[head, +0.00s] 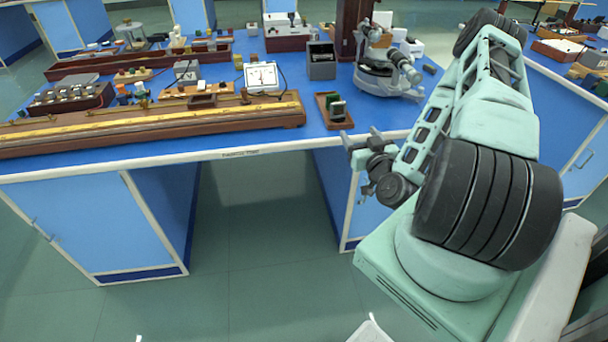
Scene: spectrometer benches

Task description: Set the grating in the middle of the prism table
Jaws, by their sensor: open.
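A small dark framed plate with a pale face (338,110), which looks like the grating, stands in a shallow brown wooden tray (322,117) near the bench's front edge. A small green-topped piece (332,97) is just behind it. The spectrometer (386,83) stands behind and to the right, with a round grey base and angled tubes. Its prism table, at the middle, is too small to make out clearly, and I cannot tell if anything is on it. My gripper (360,136) is open and empty at the bench's front edge, in front and to the right of the tray.
A long wooden rail with a brass scale (150,122) lies left of the tray. A grey box (321,62) stands behind the tray, and a white-faced meter (262,77) is further left. A brown post (352,25) rises behind the spectrometer.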

